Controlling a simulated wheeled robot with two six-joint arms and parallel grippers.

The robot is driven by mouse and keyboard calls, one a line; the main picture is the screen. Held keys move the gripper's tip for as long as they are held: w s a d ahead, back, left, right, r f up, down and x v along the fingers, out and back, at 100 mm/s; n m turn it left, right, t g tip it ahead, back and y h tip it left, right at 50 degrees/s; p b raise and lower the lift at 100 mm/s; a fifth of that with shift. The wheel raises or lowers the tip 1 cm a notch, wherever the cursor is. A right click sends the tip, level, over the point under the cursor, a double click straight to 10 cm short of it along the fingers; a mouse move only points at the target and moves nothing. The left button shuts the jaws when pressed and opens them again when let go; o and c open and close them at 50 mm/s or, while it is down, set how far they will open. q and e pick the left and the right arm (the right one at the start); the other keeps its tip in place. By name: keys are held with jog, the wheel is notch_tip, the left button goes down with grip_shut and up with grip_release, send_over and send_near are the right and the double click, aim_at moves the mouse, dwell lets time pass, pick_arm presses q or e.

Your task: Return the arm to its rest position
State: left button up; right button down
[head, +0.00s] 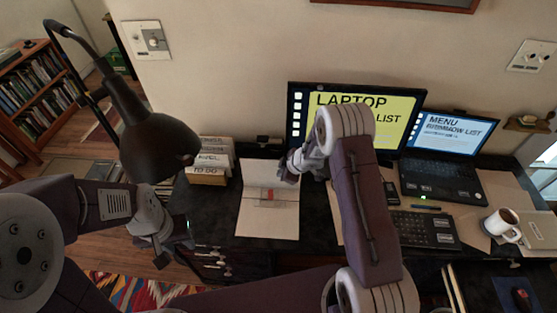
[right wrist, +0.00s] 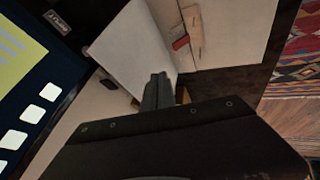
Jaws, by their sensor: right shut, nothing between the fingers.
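My right gripper (head: 288,172) hangs over the desk, between the open book and the monitor. In the right wrist view its dark fingers (right wrist: 155,92) are together with nothing between them. Its arm bends down from a raised elbow in front of the monitor. My left gripper (head: 175,250) is low at the desk's left front, beside the desk edge. Its fingers are small and dark, so its opening is unclear. An open book or folder (head: 258,221) with a red mark lies flat below and left of my right gripper. It also shows in the right wrist view (right wrist: 228,20).
A monitor (head: 296,124) and a laptop (head: 437,178) stand at the back. A keyboard (head: 410,228) and a coffee mug (head: 502,224) are to the right. A black lamp (head: 150,135) leans over the left side, near a box of file cards (head: 207,177).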

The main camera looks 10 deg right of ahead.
notch_tip(320, 180, up, 10)
jog(key=w+t+b, duration=0.1)
jog(key=w+t, duration=0.1)
jog(key=w, duration=0.1)
jog(key=s+d+r+m+h+b, duration=0.1)
jog(key=s+d+r+m+h, duration=0.1)
jog(key=s+r+m, duration=0.35)
jog(key=s+f+m+g, duration=0.2)
jog(key=s+m+g, duration=0.1)
jog(key=s, duration=0.9)
jog(key=s+d+f+m+g+h, duration=0.1)
jog(key=s+f+m+g, duration=0.2)
jog(key=s, duration=0.8)
jog(key=shift+s+d+m+b, duration=0.2)
jog(key=shift+s+m+b, duration=0.15)
jog(key=shift+m, duration=0.7)
jog(key=c, duration=1.3)
grip_release()
jog(key=shift+r, duration=0.1)
jog(key=shift+s, duration=0.2)
